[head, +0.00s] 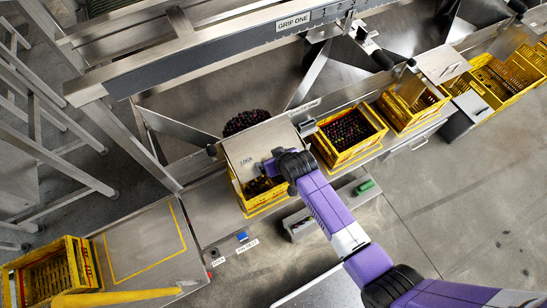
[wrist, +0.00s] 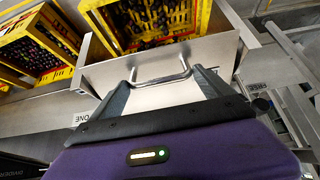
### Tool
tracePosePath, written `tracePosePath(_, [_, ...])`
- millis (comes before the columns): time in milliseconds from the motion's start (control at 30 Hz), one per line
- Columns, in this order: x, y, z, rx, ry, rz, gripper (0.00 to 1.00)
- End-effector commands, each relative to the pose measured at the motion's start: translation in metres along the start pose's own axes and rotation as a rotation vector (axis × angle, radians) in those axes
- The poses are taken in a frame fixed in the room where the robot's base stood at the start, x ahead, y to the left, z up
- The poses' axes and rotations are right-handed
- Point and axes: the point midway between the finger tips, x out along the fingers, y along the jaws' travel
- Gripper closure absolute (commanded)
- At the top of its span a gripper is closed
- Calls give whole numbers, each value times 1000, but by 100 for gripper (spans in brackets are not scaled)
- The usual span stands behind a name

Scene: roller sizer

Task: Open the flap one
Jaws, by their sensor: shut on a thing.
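Flap one is taken to be the bare metal plate (head: 255,143) above a yellow crate (head: 252,207), left of centre in the head view; its small label is hard to read. In the wrist view the plate (wrist: 105,73) stands across the picture with a bent metal handle (wrist: 160,79) on its face. My gripper (head: 271,166) is at the plate's lower right part. In the wrist view its fingers (wrist: 163,85) are at the two sides of the handle, shut on it. The exact finger contact is partly hidden.
Dark round fruit (head: 246,121) lies behind the plate. A fruit-filled crate (head: 348,135) stands to the right, and another flap (head: 442,63) is farther right. A panel with a blue button (head: 242,237) is at the front. An empty yellow crate (head: 50,270) is at lower left.

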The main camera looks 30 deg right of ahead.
Motion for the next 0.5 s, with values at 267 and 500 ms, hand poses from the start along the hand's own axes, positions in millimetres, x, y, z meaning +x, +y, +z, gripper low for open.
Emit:
tracePosePath(267, [-3,-7,-17,-6,34,-11,0])
tracePosePath(500, [-2,-4,-11,-4,23,-6,0])
